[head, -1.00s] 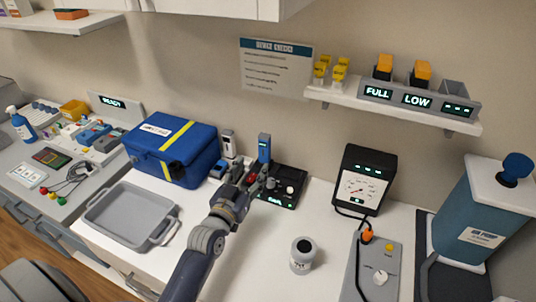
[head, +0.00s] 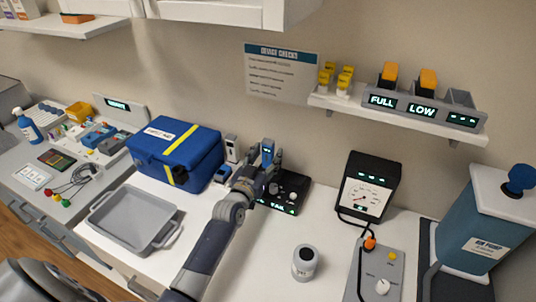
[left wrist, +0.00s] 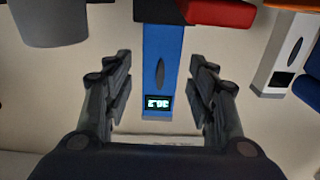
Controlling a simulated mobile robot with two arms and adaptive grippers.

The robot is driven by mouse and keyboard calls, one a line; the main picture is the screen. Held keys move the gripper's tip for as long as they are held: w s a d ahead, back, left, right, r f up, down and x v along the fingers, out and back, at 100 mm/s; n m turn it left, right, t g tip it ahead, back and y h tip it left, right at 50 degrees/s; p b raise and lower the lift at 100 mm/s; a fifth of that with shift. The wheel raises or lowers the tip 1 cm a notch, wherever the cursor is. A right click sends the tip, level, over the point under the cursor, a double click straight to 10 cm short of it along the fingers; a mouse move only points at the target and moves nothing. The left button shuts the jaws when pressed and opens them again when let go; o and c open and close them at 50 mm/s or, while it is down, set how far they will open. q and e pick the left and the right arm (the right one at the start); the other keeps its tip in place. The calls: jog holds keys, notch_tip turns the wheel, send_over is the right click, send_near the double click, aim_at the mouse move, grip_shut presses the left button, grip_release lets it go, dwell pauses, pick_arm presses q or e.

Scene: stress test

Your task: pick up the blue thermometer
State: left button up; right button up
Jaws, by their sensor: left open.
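The blue thermometer (head: 267,150) stands upright at the dark test station (head: 291,196) on the white counter. My left gripper (head: 266,168) is open, with its fingers around the thermometer's level in the head view. In the left wrist view, the thermometer (left wrist: 157,62) appears between the two spread fingers of the left gripper (left wrist: 160,75), with a visible gap on each side. Its small lit display faces the wrist. The arm and fingers hide its lower part in the head view. My right gripper is not in view.
A white device (head: 232,148) stands close left of the thermometer, beside a blue case (head: 176,150). A grey tray (head: 108,233) lies front left. Bare counter surrounds the jar.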

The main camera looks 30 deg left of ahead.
aim_at(267, 147)
pick_arm(q)
jog(key=shift+w+f, duration=0.1)
jog(key=shift+w, duration=0.7)
jog(key=shift+s, duration=0.1)
jog(key=shift+c, duration=0.3)
jog(key=c, duration=1.1)
jog(key=shift+r, duration=0.65)
notch_tip(267, 147, up, 2)
jog(key=shift+r+b, duration=0.2)
jog(key=shift+b, duration=0.1)
jog(key=s+d+r+b, duration=0.1)
jog(key=s+d+b, duration=0.1)
jog(key=s, duration=1.3)
jog(key=shift+s+r, duration=0.2)
jog(key=shift+s, duration=0.2)
